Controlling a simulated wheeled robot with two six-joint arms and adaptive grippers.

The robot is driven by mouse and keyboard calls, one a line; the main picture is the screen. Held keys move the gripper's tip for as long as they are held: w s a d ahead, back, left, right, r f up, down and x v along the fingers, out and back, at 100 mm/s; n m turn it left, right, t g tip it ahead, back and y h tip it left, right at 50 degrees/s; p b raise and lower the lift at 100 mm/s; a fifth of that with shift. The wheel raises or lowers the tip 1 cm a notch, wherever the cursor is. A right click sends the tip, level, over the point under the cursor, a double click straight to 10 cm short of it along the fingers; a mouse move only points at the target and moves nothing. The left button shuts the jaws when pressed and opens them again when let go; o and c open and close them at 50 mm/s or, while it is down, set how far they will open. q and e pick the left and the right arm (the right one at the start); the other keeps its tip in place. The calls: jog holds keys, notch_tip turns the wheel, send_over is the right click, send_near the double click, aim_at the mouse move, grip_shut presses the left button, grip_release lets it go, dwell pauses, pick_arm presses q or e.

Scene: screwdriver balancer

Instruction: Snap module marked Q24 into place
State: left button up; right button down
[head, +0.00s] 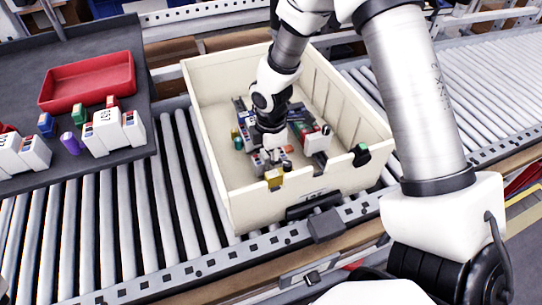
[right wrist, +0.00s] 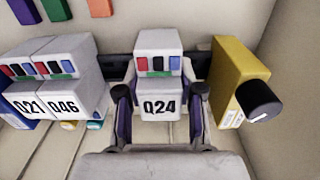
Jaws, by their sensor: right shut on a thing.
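The module marked Q24 (right wrist: 158,104) is a white block with a red, blue and green strip on its upper face, seen in the right wrist view. My right gripper (right wrist: 160,112) is shut on it, one dark finger at each side. A dark rail (right wrist: 120,67) runs behind the module; I cannot tell whether the module is seated on it. In the head view my right gripper (head: 271,147) reaches down inside the cream bin (head: 300,192), and the held module is hard to make out there. My left gripper is not in view.
White modules Q21 (right wrist: 24,105) and Q46 (right wrist: 72,105) stand left of Q24. A yellow block (right wrist: 238,80) and a black cylinder (right wrist: 260,100) are close on its right. A dark table (head: 110,170) with a red tray (head: 88,82) and white modules (head: 117,128) lies left of the bin.

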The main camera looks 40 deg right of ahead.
jog(key=shift+w+p, duration=0.15)
jog(key=shift+p, duration=0.15)
dwell(0.4)
jog(key=c, duration=0.7)
grip_release()
jog(key=shift+o, duration=0.2)
notch_tip(320, 180, up, 12)
jog(key=shift+f, duration=0.1)
